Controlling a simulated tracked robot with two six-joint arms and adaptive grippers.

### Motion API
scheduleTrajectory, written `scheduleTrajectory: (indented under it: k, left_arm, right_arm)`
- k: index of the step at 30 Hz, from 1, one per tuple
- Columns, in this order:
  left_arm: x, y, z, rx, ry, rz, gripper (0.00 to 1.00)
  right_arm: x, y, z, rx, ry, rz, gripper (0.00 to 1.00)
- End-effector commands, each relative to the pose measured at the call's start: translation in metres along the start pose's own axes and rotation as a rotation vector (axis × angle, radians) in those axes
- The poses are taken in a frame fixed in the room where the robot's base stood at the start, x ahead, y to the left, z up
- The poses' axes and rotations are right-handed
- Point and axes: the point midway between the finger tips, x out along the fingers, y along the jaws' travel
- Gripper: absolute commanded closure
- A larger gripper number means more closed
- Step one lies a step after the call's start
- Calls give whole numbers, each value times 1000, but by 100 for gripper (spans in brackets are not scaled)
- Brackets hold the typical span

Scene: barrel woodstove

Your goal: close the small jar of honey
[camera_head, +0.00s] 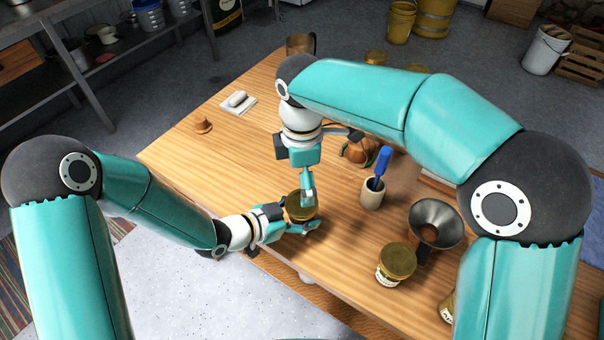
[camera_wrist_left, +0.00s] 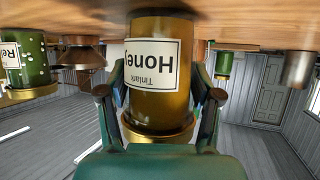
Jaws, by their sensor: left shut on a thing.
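The small honey jar (camera_wrist_left: 150,65) is amber, with a white "Tinlark Honey" label that reads upside down in the left wrist view. It stands upright on the table. A gold lid (camera_wrist_left: 160,134) shows at its mouth; I cannot tell whether it is fastened. In the head view the lid's olive-gold top (camera_head: 297,211) is partly covered. My left gripper (camera_head: 301,219) is shut on the jar from the side, a finger on each side of it. My right gripper (camera_head: 307,198) points down from above, its fingertips at the lid; its jaw opening is unclear.
Clear tabletop lies to the left.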

Motion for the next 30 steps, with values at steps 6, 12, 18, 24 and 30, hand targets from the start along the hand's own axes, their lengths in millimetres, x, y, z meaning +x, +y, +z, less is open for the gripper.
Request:
scheduleTrajectory:
  k: [6,12,18,24,30]
  left_arm:
    - [0,0,0,0,1,-1,100]
    - [0,0,0,0,1,-1,100]
    - [0,0,0,0,1,-1,100]
    - [0,0,0,0,1,-1,100]
    - [0,0,0,0,1,-1,100]
  right_arm:
    - [28,-1,0,1,-1,-5,1]
    - [57,-1,0,1,-2,-4,1]
    - [73,0,0,1,0,-2,1]
    - [75,0,0,2,0,0,1]
    - [75,0,0,2,0,0,13]
